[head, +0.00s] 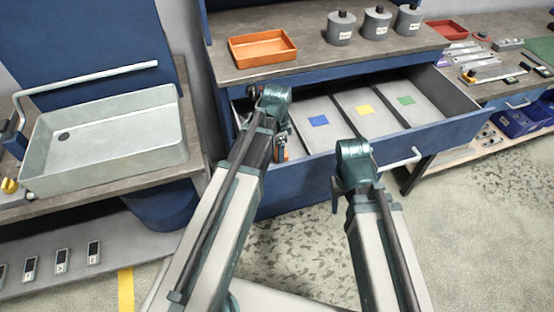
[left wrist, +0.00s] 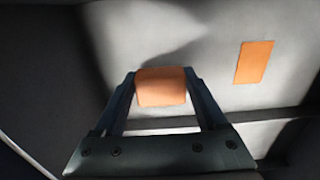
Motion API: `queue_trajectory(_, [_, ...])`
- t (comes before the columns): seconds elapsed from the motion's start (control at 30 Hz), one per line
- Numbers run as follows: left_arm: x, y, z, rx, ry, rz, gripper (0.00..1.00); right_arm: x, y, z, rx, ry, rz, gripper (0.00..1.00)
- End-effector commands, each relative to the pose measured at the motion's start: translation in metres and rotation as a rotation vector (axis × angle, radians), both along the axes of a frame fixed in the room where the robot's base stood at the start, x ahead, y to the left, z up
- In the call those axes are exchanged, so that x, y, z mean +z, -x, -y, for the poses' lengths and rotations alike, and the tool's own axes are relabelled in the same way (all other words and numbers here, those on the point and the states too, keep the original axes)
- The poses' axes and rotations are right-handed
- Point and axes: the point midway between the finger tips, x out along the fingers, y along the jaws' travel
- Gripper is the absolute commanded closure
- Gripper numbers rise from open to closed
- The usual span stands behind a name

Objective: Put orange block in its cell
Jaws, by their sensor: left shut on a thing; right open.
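The orange block (left wrist: 161,88) sits between the fingertips of my left gripper (left wrist: 160,78) in the left wrist view. My left gripper (head: 281,148) is shut on it, inside the left end of the open drawer (head: 440,130). An orange patch (left wrist: 254,62) lies on the pale cell floor, right of the block and apart from it in that view. Whether the block touches the floor is unclear. In the head view my arm hides most of this leftmost cell. My right gripper (head: 337,192) is open in front of the drawer, mostly hidden by its own wrist.
Other cells carry a blue patch (head: 318,120), a yellow patch (head: 365,109) and a green patch (head: 405,100). Above stand an orange tray (head: 262,48) and grey canisters (head: 341,28). The drawer handle (head: 402,160) is near my right gripper. A sink (head: 105,140) is at left.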

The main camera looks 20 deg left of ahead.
Motion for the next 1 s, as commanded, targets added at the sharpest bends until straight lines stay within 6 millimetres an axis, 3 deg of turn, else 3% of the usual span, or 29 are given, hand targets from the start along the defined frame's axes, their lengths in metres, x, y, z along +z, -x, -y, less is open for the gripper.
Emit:
queue_trajectory(0.03, [-0.013,0.0,0.0,0.0,0.0,0.0,1.0,-0.013,0.0,0.0,0.0,0.0,0.0,0.5])
queue_trajectory(0.17, [-0.026,0.0,0.0,0.0,0.0,0.0,1.0,-0.026,0.0,0.0,0.0,0.0,0.0,0.5])
queue_trajectory(0.6, [-0.029,0.0,0.0,0.0,0.0,0.0,1.0,-0.029,0.0,0.0,0.0,0.0,0.0,0.5])
queue_trajectory(0.63, [-0.028,0.0,0.0,0.0,0.0,0.0,0.2,-0.027,0.0,0.0,0.0,0.0,0.0,0.5])
queue_trajectory(0.77, [-0.027,0.0,0.0,0.0,0.0,0.0,0.0,-0.027,0.0,0.0,0.0,0.0,0.0,0.5])
queue_trajectory(1.0, [-0.027,0.0,0.0,0.0,0.0,0.0,0.0,-0.027,0.0,0.0,0.0,0.0,0.0,0.5])
